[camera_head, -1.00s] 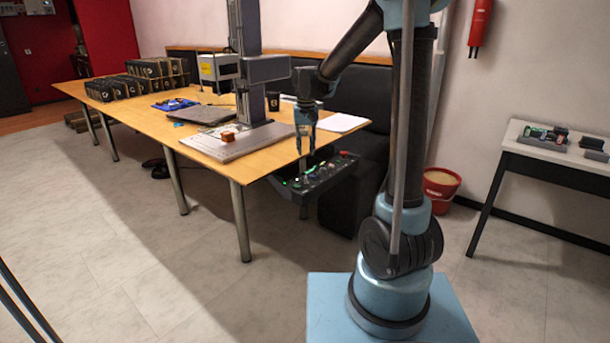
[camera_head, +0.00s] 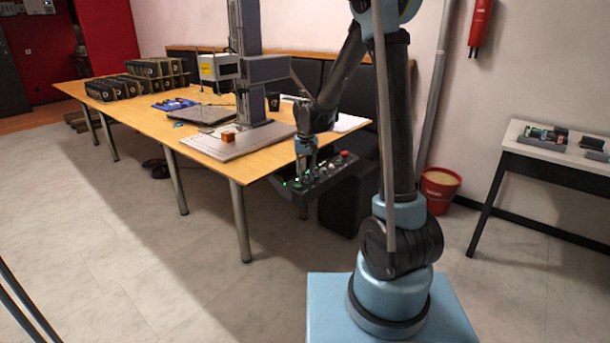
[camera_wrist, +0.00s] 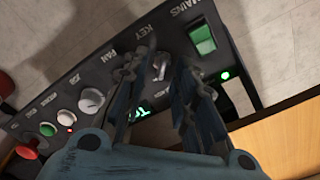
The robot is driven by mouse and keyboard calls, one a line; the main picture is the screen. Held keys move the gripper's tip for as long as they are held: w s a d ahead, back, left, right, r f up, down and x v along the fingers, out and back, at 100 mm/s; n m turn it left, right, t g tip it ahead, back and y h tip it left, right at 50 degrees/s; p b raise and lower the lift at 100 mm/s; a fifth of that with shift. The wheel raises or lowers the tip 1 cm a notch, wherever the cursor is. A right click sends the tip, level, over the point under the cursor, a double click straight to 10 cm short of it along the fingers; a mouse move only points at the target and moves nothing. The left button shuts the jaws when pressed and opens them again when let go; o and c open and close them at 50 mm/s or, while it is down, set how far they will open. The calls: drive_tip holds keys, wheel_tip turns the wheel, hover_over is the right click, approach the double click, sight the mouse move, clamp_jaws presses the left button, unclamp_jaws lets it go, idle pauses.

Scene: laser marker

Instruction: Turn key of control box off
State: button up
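The black control box (camera_head: 328,183) hangs at the near right corner of the wooden table, with green lights lit on it. In the wrist view its panel (camera_wrist: 108,70) carries the labels MAINS, KEY and FAN. The key (camera_wrist: 159,66) is a small grey piece below the KEY label. My gripper (camera_head: 306,172) points down at the box. In the wrist view my gripper (camera_wrist: 160,78) has its two fingers apart, one on each side of the key. A gap shows between the fingers and the key; whether either touches it is not clear.
A lit green mains switch (camera_wrist: 203,39) sits close to the key, and a white knob (camera_wrist: 91,100) and a red button (camera_wrist: 26,152) lie further along the panel. The wooden table (camera_head: 215,171) edge is close beside the box. A marking machine (camera_head: 262,72) stands on the table.

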drive_tip(key=shift+c, duration=0.6)
clamp_jaws()
drive_tip(key=shift+n, duration=0.3)
drive_tip(key=n, duration=0.3)
drive_tip(key=shift+a, duration=0.15)
drive_tip(key=n, duration=0.9)
drive_tip(key=shift+s, duration=0.15)
drive_tip(key=n, duration=0.5)
drive_tip(key=shift+n, duration=0.3)
